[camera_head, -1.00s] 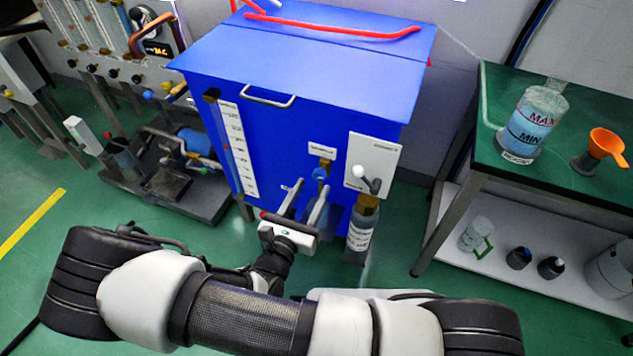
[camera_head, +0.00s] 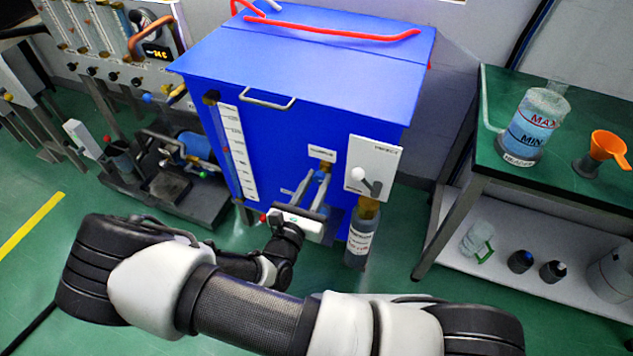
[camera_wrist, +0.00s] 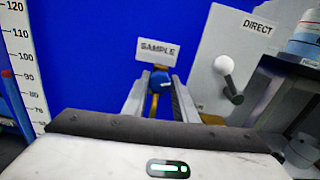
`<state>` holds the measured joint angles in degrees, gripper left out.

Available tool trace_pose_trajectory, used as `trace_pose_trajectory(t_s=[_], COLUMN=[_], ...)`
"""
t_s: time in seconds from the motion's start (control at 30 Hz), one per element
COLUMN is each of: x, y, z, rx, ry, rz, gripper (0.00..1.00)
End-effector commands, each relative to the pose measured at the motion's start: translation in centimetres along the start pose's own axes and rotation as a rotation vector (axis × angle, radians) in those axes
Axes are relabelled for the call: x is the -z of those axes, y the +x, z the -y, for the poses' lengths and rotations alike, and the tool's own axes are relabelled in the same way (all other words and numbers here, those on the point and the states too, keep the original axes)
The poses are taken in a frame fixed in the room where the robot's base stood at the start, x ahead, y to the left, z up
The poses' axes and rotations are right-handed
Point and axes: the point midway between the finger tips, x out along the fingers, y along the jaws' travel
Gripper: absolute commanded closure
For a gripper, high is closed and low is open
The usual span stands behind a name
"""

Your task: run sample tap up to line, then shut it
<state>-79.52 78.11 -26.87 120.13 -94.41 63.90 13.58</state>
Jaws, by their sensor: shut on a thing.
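The sample tap (camera_wrist: 160,82) has a blue handle on a brass body, below a white SAMPLE plate (camera_wrist: 157,51) on the blue tank's front. In the head view the tap (camera_head: 322,176) sits under its small plate (camera_head: 322,153). My gripper (camera_head: 308,190) reaches up to the tap from the front, and its two fingers stand either side of the blue handle in the wrist view (camera_wrist: 160,95). It is shut on the handle. The tap's outlet, any stream and the fill line are hidden or too small to tell.
Right of the tap, a white DIRECT panel (camera_head: 372,166) carries a white-knobbed lever, with a labelled bottle (camera_head: 361,237) below. A green table (camera_head: 500,185) stands at the right with a MAX/MIN beaker (camera_head: 536,122) and orange funnel (camera_head: 606,146). A scale strip (camera_head: 238,152) runs down the tank's left.

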Motion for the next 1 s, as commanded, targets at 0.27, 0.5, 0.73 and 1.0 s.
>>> trace_pose_trajectory(t_s=[0.27,0.5,0.73,1.0], x=[-0.24,0.04,0.06,0.04], y=[0.00,-0.02,-0.04,-0.03], z=[0.14,0.08,0.07,0.08], rx=[0.001,0.000,0.000,0.000], ry=[0.274,0.394,0.393,0.391], rz=[-0.002,-0.001,-0.001,-0.001], gripper=[0.97,0.97,0.73,0.55])
